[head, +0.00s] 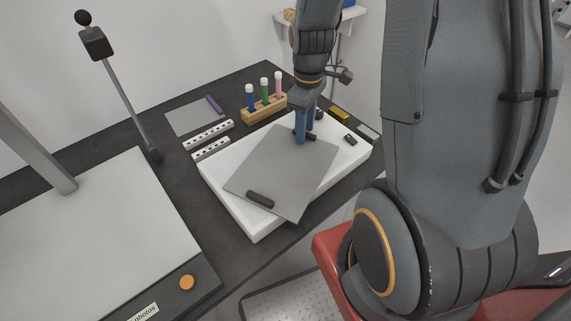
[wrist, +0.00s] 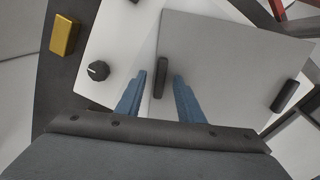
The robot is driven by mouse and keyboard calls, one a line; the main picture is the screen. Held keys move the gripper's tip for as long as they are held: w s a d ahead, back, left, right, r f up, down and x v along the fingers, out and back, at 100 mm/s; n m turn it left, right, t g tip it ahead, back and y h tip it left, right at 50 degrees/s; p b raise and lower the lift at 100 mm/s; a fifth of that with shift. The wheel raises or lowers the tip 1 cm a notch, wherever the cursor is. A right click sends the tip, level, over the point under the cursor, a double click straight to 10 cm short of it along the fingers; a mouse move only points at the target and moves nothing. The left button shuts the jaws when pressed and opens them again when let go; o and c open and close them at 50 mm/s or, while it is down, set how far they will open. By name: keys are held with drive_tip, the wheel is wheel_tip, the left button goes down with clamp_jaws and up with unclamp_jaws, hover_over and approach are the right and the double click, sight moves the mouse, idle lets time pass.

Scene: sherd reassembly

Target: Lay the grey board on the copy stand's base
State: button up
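The grey board (head: 285,170) lies at an angle on a white slab-like box (head: 240,222), overhanging its near edge. It has a black handle (head: 260,199) near its close edge and another handle (wrist: 162,77) near its far edge. My gripper (head: 305,138) points down at the far handle. In the wrist view its two blue fingers (wrist: 159,82) are open, one on each side of that handle, with gaps showing. I cannot tell how far down they reach. The copy stand's base (head: 90,240) is a bare, pale grey surface at the left.
The base front has an orange button (head: 187,283) and a "photos" label. A lamp on a thin pole (head: 125,95) and the stand's column (head: 35,150) rise nearby. Behind the box are white strips (head: 208,134), a rack of tubes (head: 264,106) and a grey sheet (head: 192,117).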

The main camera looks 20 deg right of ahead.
clamp_jaws()
drive_tip(key=shift+r, duration=0.1)
